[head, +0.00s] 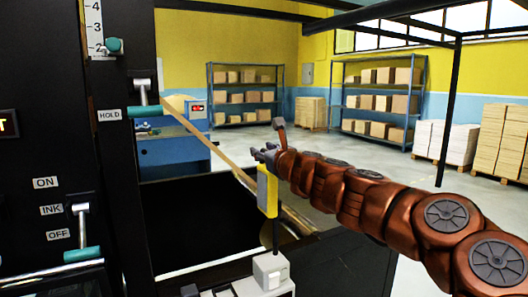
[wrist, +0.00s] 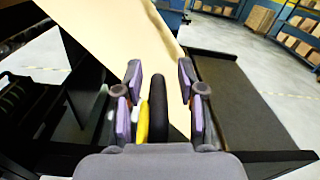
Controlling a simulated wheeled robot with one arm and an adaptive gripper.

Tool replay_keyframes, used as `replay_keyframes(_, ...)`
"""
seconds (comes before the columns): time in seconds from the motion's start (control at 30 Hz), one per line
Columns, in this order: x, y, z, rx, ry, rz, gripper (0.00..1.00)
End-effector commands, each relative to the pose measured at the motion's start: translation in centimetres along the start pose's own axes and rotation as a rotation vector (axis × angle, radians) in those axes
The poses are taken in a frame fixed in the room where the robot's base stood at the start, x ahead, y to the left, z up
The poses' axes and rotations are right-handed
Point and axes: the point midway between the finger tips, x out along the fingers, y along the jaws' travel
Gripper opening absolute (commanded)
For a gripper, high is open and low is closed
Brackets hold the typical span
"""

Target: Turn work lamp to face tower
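The work lamp (head: 266,190) is a yellow upright head on a thin dark post above a pale base (head: 270,272), in the lower middle of the head view. The tower (head: 60,150) is the tall black machine panel at the left. My gripper (head: 270,147) is at the top of the lamp, partly behind it. In the wrist view my gripper (wrist: 162,95) has its fingers spread. A yellow strip (wrist: 143,122) of the lamp and a dark rounded bar lie between them, nearer the left finger. A gap shows before the right finger. Whether the left finger touches is unclear.
A tan paper web (wrist: 115,35) runs close beyond the fingers. Levers marked HOLD (head: 145,110) and INK (head: 80,232) stick out from the tower. A blue cabinet (head: 172,150) stands behind. Shelves with boxes (head: 244,95) line the far wall; open floor lies at right.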

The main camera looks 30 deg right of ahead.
Motion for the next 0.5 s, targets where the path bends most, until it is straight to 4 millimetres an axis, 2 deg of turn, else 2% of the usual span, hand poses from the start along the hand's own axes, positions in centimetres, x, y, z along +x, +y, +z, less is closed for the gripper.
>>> replay_keyframes(0.27,-0.9,-0.1,0.1,0.001,-0.001,0.000,0.39)
replay_keyframes(0.5,-3.7,-0.1,0.0,0.000,0.000,-0.001,0.39)
